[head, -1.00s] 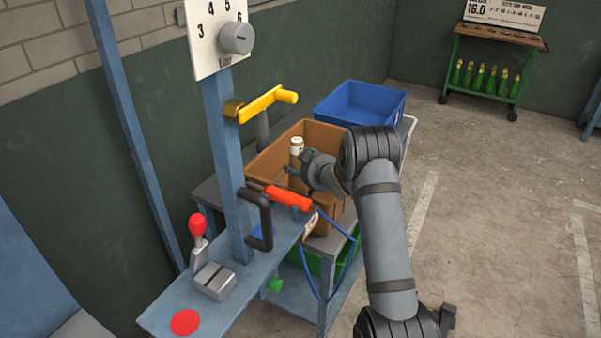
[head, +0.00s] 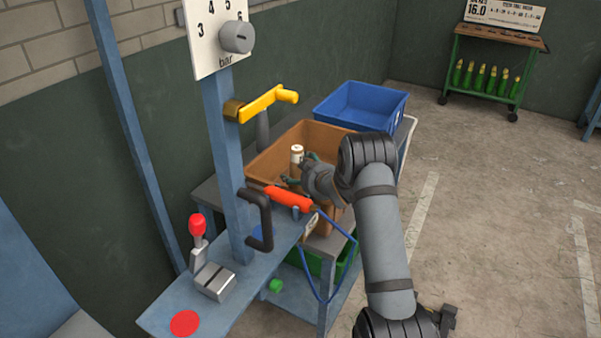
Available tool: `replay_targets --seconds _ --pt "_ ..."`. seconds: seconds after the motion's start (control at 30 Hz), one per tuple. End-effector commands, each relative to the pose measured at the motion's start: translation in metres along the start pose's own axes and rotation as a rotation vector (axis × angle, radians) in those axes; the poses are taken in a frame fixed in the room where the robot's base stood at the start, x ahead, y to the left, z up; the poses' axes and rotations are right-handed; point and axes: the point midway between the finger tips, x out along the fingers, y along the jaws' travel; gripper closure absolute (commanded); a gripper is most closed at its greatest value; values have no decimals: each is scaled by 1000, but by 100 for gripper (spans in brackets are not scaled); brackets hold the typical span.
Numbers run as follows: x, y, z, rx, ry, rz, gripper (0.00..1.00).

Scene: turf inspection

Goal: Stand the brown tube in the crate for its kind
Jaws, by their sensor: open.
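The tube (head: 297,155) has a pale cream top and stands upright, or nearly so, inside the brown crate (head: 270,160). Its lower part is hidden behind my gripper and the crate's near side. My gripper (head: 301,170) is open, down at the crate, with one fingertip on each side of the tube in the picture. I cannot tell whether either finger touches it, or see the tube's foot.
A blue crate (head: 335,108) stands behind the brown one, and a green crate (head: 313,262) sits below. A post with a yellow handle (head: 266,104), a black handle (head: 262,220) and an orange-red grip (head: 288,197) rises in front. Open floor lies right.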

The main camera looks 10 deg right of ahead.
Motion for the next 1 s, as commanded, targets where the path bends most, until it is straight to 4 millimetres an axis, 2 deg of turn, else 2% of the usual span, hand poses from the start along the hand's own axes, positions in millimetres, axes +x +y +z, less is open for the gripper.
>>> replay_targets --seconds 0.27,0.37,0.47,0.8,1.0 --pt "-2 0 -4 0 0 0 28" --pt "-9 1 -2 0 1 1 28" --pt "-24 1 -2 1 0 1 28" --pt "-93 1 -2 0 1 2 28" --pt "-116 0 -2 0 1 0 28"
